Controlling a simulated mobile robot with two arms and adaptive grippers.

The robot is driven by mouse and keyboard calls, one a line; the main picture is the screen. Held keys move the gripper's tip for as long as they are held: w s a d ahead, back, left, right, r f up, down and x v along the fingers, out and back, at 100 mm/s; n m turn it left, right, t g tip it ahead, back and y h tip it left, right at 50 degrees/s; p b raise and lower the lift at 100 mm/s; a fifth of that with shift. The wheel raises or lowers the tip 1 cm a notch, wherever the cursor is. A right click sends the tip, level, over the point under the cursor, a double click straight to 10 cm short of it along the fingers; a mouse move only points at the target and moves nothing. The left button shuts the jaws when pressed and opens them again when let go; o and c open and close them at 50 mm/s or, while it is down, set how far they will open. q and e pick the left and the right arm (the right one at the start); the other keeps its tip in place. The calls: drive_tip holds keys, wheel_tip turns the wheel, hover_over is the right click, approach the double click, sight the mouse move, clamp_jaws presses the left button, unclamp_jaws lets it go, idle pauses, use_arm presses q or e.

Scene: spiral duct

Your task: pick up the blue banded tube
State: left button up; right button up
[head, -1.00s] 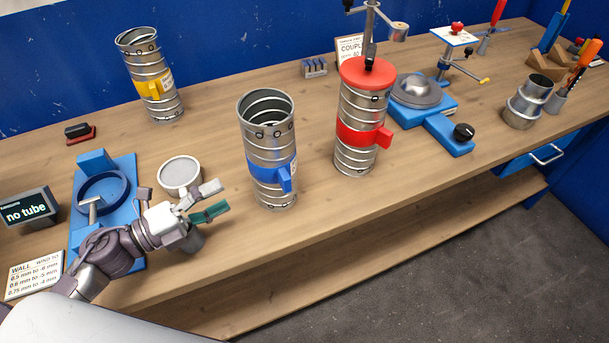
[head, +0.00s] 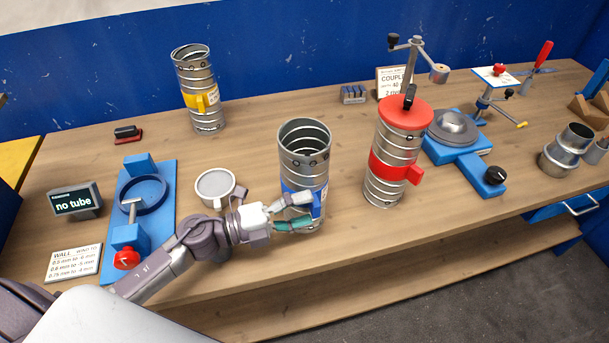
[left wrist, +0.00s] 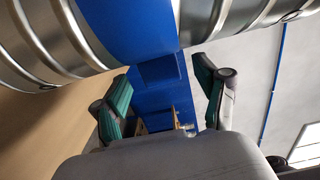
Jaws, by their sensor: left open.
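The blue banded tube (head: 304,152) is a ribbed metal duct standing upright on the bench, open at the top. My left gripper (head: 297,212) is open at its lower front, with the fingers at the height of the blue band. In the left wrist view the tube's blue band (left wrist: 125,30) crosses the top of the picture. There the open fingers of my left gripper (left wrist: 165,100) show on either side of a blue tab (left wrist: 163,75) that sticks out from the band. I cannot tell whether the fingers touch it. My right gripper is not in view.
A yellow-banded tube (head: 200,90) stands at the back left. A round grey-topped container (head: 215,185) and a blue fixture (head: 150,235) are to the left.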

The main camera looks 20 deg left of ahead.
use_arm(q)
drive_tip(key=x, duration=0.2)
drive_tip(key=shift+w+d, duration=0.2)
drive_tip(key=shift+a, duration=0.1)
drive_tip(key=shift+c, duration=1.2)
clamp_jaws()
